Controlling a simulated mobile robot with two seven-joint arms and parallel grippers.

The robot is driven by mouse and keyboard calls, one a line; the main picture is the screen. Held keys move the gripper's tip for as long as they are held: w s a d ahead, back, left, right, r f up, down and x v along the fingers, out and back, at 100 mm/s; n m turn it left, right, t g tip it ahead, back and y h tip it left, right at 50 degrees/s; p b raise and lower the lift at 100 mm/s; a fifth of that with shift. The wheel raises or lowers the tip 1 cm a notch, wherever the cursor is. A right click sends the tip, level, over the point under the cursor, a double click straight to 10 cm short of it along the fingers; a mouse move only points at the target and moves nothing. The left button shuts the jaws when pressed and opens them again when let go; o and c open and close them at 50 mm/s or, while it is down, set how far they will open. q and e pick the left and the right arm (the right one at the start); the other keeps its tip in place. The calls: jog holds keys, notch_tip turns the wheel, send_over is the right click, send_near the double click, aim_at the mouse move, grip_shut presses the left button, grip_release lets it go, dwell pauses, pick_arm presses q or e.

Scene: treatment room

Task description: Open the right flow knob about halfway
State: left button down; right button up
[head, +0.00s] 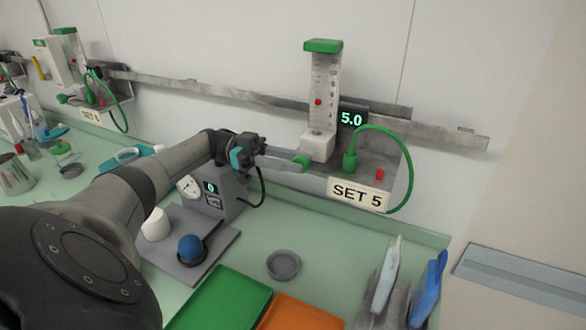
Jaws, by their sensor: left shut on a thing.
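The right flowmeter (325,85) stands upright on the wall rail, with a green cap, a clear scaled tube and a red float about midway up. Its display (351,119) reads 5.0 and the label (358,194) below reads SET 5. The green flow knob (304,160) sticks out to the left of the meter's white base. My left gripper (298,163) reaches it from the left and is shut on it, with the fingers partly covering it. My right gripper is out of view.
Another flowmeter (68,55) is at far left.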

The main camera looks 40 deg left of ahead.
pick_arm(q)
jog(key=shift+s+d+f+h, duration=0.1)
jog(key=shift+s+f+h, duration=0.05)
jog(key=shift+f+h, duration=0.15)
jog(key=c, duration=1)
grip_release()
jog(key=shift+o, duration=1.4)
jog(key=shift+s+r, duration=0.1)
jog(key=shift+r, duration=0.05)
jog(key=shift+r, duration=0.1)
notch_tip(320, 180, up, 20)
jog(key=p, duration=0.2)
